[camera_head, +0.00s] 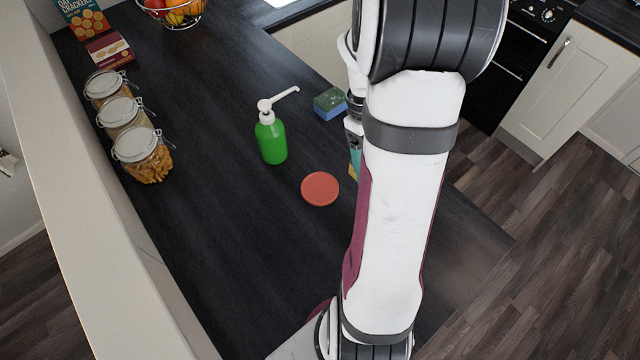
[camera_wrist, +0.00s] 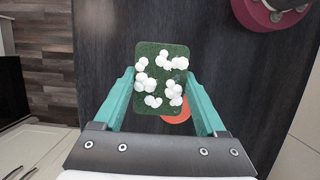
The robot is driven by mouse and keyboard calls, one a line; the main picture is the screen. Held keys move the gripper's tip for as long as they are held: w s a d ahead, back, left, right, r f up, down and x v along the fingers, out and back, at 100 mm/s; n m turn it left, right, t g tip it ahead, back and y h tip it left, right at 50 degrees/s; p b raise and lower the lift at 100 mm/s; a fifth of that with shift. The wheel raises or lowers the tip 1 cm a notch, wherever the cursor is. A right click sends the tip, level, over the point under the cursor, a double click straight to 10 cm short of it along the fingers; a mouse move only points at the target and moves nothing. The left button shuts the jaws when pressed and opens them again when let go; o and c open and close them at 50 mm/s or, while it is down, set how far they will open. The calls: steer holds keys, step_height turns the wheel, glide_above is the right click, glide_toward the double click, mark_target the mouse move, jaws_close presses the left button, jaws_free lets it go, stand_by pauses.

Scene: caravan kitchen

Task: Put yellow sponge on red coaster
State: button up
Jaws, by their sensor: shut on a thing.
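My gripper (camera_wrist: 160,76) has teal fingers, shut on the opposite sides of a sponge. In the wrist view the held sponge (camera_wrist: 150,107) shows its dark green top with white foam blobs. In the head view a small yellow part of this sponge (camera_head: 351,172) shows beside my arm, which hides the rest. The red coaster (camera_head: 320,188) lies flat on the dark counter, bare, left of my gripper. In the wrist view the coaster (camera_wrist: 178,117) shows in part past the sponge's lower edge. The sponge appears held above the counter.
A blue sponge with a green top (camera_head: 329,104) lies behind the coaster. A green soap bottle (camera_head: 271,140) with a white pump stands behind and left of it. Glass jars (camera_head: 141,155) line the left side. The counter (camera_head: 240,240) in front of the coaster is clear.

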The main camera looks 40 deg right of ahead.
steer(key=w+a+f, duration=0.1)
steer(key=w+f, duration=0.1)
steer(key=w, duration=0.1)
steer(key=w+a+f, duration=0.2)
steer(key=w, duration=0.1)
steer(key=w+a+f, duration=0.2)
steer(key=w, duration=0.1)
steer(key=shift+f, duration=0.3)
steer(key=shift+w+a+f, duration=0.1)
steer(key=shift+w+f, duration=0.15)
steer(key=shift+f, duration=0.85)
steer(key=shift+w+a+f, duration=0.1)
steer(key=shift+w+f, duration=0.1)
steer(key=shift+f, duration=0.9)
steer(key=shift+f, duration=0.1)
steer(key=o, duration=1.4)
steer(key=v, duration=1.2)
steer(key=s+a+r+m+t, duration=0.15)
steer(key=s+a+r, duration=0.25)
steer(key=a+r, duration=0.4)
steer(key=s+a+m+t+y, duration=0.1)
steer(key=s+a+m, duration=0.3)
steer(key=s+a, duration=0.8)
steer(key=s, duration=0.4)
steer(key=shift+a+t+y, duration=0.35)
steer(key=shift+a+y, duration=0.05)
steer(key=shift+f, duration=0.15)
